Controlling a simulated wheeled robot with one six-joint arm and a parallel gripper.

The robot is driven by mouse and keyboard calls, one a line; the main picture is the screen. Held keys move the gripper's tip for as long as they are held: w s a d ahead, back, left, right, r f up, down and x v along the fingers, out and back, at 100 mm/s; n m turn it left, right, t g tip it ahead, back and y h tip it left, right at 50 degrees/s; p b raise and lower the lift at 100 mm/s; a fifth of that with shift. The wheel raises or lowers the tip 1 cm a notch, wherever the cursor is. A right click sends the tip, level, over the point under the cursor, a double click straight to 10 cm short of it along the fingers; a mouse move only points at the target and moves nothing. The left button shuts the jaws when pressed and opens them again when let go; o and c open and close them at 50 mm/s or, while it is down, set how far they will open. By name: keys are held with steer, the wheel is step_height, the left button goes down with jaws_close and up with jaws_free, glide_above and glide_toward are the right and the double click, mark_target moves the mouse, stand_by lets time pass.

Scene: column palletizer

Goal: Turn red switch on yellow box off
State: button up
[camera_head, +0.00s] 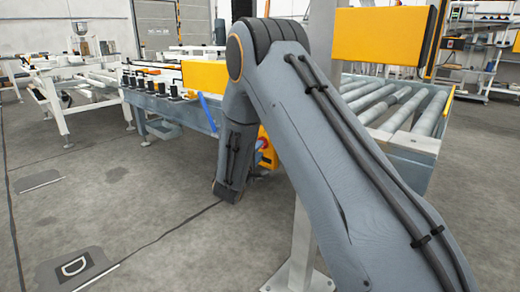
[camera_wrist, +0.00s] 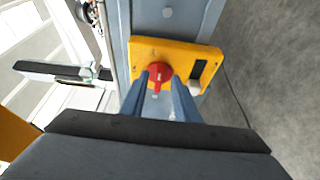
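The yellow box (camera_wrist: 188,52) is mounted on a blue-grey metal beam in the wrist view. The red switch (camera_wrist: 159,74) is a round knob on the box's face, with its handle pointing towards my gripper. My gripper (camera_wrist: 159,88) has its two blue-grey fingers apart, one on each side of the handle; whether they touch it I cannot tell. In the head view, a small part of the yellow box (camera_head: 269,154) and of the red switch (camera_head: 262,143) shows beside my arm. My gripper's fingers are hidden there.
A blue-grey beam (camera_wrist: 146,22) runs behind the box. A roller conveyor (camera_head: 405,108) stands at the right, with a large yellow panel (camera_head: 381,35) above it. Another conveyor (camera_head: 85,82) stands at the left. The floor (camera_head: 110,185) at the front left is open.

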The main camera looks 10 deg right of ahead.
steer(key=p+v, duration=0.2)
steer(key=v, duration=0.4)
steer(key=shift+d, duration=0.2)
